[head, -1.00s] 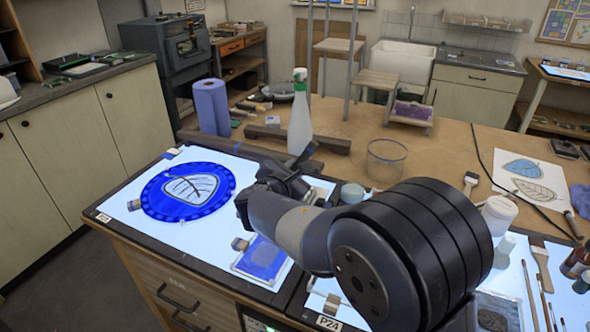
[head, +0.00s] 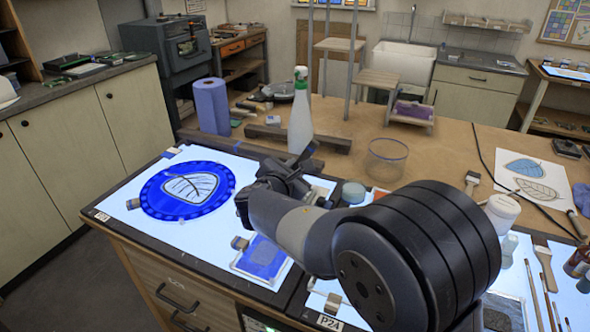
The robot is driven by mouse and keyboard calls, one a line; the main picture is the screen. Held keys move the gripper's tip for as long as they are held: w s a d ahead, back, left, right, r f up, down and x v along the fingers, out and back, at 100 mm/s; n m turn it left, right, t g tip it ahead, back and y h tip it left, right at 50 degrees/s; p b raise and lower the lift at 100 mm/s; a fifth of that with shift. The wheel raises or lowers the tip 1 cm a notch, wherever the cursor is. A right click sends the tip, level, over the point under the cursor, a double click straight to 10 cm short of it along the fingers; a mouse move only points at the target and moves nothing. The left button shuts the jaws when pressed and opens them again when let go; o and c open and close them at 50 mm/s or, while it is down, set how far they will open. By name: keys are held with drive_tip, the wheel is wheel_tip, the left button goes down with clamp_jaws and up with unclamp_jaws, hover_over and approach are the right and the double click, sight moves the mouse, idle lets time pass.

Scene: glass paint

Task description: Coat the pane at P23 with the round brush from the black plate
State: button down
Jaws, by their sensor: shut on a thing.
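A light table carries a round blue piece (head: 156,205) with a pale leaf-shaped pane (head: 190,187) in its middle, at the left. A small framed blue square pane (head: 258,262) lies to its right. The tag (head: 103,217) at the table's left corner is too small to read; another tag reads P24 (head: 329,322). My gripper (head: 290,168) is right of the blue round piece, largely screened by my own arm. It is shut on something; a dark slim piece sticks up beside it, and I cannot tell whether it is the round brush. I cannot make out the black plate.
A spray bottle (head: 301,115) and a blue paper roll (head: 212,105) stand behind the light table. A clear glass jar (head: 386,160) stands behind my arm. A white tub (head: 502,212), a flat brush (head: 545,268) and several thin brushes lie or stand at the right.

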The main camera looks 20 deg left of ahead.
drive_tip(key=shift+f, duration=0.35)
idle(0.6)
drive_tip(key=shift+d+b, duration=0.1)
drive_tip(key=shift+b, duration=0.25)
drive_tip(key=shift+d+f+b, duration=0.1)
drive_tip(key=shift+d+b, duration=0.25)
drive_tip(key=shift+d, duration=0.15)
drive_tip(key=d, duration=0.1)
drive_tip(key=d+b, duration=0.1)
drive_tip(key=d, duration=0.1)
drive_tip(key=d+b, duration=0.1)
drive_tip(key=shift+s+d, duration=0.25)
drive_tip(key=shift+r, duration=0.2)
wheel_tip(320, 180, up, 5)
drive_tip(key=p, duration=0.4)
